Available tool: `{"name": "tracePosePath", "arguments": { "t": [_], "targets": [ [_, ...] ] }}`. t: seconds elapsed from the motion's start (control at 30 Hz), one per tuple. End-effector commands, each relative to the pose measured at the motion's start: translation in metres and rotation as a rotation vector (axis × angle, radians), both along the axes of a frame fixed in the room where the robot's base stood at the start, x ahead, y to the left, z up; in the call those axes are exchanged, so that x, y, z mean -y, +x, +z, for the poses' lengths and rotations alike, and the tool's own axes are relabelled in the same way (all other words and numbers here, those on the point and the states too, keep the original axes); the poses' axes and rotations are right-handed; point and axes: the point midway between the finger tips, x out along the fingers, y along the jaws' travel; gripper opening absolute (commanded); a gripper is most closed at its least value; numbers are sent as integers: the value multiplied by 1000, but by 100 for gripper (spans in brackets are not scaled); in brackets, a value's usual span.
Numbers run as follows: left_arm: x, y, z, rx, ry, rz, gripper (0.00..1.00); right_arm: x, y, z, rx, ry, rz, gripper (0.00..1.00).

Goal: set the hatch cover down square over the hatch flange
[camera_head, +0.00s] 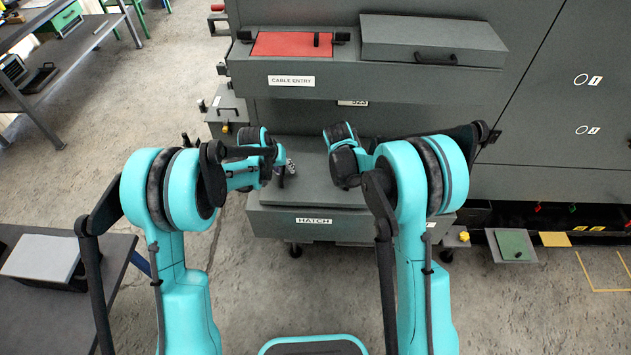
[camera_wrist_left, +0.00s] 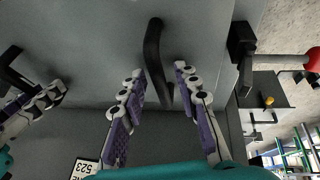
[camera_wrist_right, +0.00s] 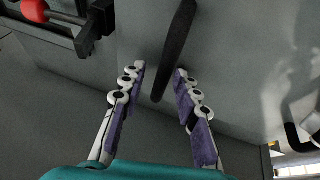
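A grey flat plate with dark bar handles, which looks like the hatch cover (camera_head: 312,170), lies over the box labelled HATCH (camera_head: 345,222). My left gripper (camera_head: 286,171) is at its left handle. In the left wrist view my open fingers (camera_wrist_left: 159,75) stand on either side of the black handle (camera_wrist_left: 153,50), with gaps showing. In the right wrist view my right gripper's open fingers (camera_wrist_right: 159,73) straddle another black handle (camera_wrist_right: 175,45), also with gaps. In the head view my right wrist hides its fingers. No flange shows, so I cannot tell how the cover sits on it.
A red-knobbed clamp (camera_wrist_right: 90,25) stands at the plate's edge. Above is the CABLE ENTRY box (camera_head: 345,80) with a red panel (camera_head: 291,44) and a grey lid (camera_head: 430,35). A table (camera_head: 118,255) stands at left. A green panel (camera_head: 515,244) is low at right.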

Motion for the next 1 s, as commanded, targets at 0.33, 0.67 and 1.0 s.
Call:
{"name": "tracePosePath", "arguments": {
  "t": [0.33,0.67,1.0],
  "targets": [
    [-6,-11,26,0,0,0,31,0,0,0,0,0,0,31],
    [-22,-36,89,0,0,1,31,0,0,0,0,0,0,31],
    [-26,-44,109,0,0,0,31,-3,-5,12,0,0,1,31]
  ]
}}
